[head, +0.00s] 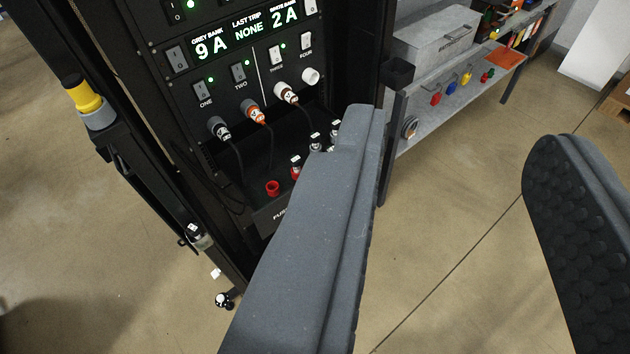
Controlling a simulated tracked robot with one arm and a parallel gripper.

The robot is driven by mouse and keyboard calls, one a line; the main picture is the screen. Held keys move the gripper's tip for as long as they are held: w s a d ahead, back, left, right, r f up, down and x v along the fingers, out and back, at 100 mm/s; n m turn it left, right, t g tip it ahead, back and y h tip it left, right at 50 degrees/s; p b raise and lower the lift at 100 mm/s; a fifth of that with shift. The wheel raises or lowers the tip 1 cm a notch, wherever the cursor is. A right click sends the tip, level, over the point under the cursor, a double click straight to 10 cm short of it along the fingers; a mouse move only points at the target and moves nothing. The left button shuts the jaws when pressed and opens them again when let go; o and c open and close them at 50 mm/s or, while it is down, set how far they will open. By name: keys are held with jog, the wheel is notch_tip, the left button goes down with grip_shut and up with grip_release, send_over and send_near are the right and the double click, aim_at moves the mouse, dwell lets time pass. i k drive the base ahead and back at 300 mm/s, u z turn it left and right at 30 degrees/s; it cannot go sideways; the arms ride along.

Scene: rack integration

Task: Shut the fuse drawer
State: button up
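The fuse drawer (262,214) is in the lower part of the black rack, left of my gripper. It sticks out from the rack, and its front carries partly hidden lettering. Red fuse pieces (272,188) and several silver-and-white ones (316,143) stand in it.
Above the drawer is a panel with switches, plugged cables (255,113) and a green-lit display (246,30). A rack door or post with a yellow-and-grey cap (88,103) stands at the left. A grey workbench (440,110) is behind. Open floor lies at the right.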

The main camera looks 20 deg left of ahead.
aim_at(269, 194)
jog(key=u, duration=0.25)
jog(key=i, duration=0.5)
jog(key=z, duration=0.9)
jog(key=k, duration=1)
jog(key=u, duration=0.65)
jog(key=i, duration=0.9)
